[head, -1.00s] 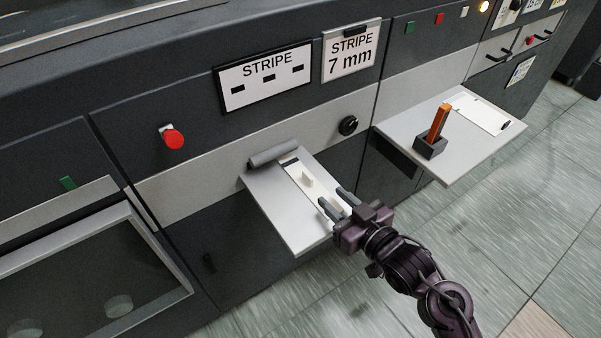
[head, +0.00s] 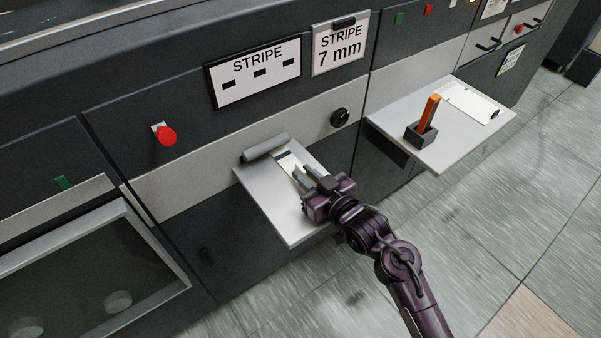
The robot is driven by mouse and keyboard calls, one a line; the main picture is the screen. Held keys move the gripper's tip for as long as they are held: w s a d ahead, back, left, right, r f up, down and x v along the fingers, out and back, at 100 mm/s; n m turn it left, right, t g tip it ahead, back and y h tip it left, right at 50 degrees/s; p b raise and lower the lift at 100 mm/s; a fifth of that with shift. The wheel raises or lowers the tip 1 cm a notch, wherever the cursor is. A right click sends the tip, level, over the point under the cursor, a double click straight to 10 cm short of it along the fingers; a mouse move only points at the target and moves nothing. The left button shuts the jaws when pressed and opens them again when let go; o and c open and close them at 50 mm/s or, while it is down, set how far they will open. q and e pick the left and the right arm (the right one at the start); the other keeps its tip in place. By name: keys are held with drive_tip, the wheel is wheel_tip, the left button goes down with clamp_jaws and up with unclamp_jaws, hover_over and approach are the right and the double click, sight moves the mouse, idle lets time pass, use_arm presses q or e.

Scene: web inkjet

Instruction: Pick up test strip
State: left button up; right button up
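The test strip (head: 287,160) is a pale strip with a dark end, lying on the left grey shelf (head: 270,205) that juts out of the machine. Its dark far end shows near the roller; most of the rest is hidden behind my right gripper. My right gripper (head: 303,171) is over the strip, with its two fingers pointing toward the machine. The strip's small raised white tab is hidden at the fingers, and I cannot tell whether they touch or grip it. My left gripper is not in view.
A grey roller (head: 265,147) lies at the shelf's back edge. To the right, another shelf (head: 450,150) holds a dark holder (head: 420,136) with an orange stick (head: 430,112) and a white plate (head: 472,102). A red button (head: 166,136) and black knob (head: 340,117) stick out of the panel.

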clamp_jaws()
drive_tip(key=shift+r, duration=0.15)
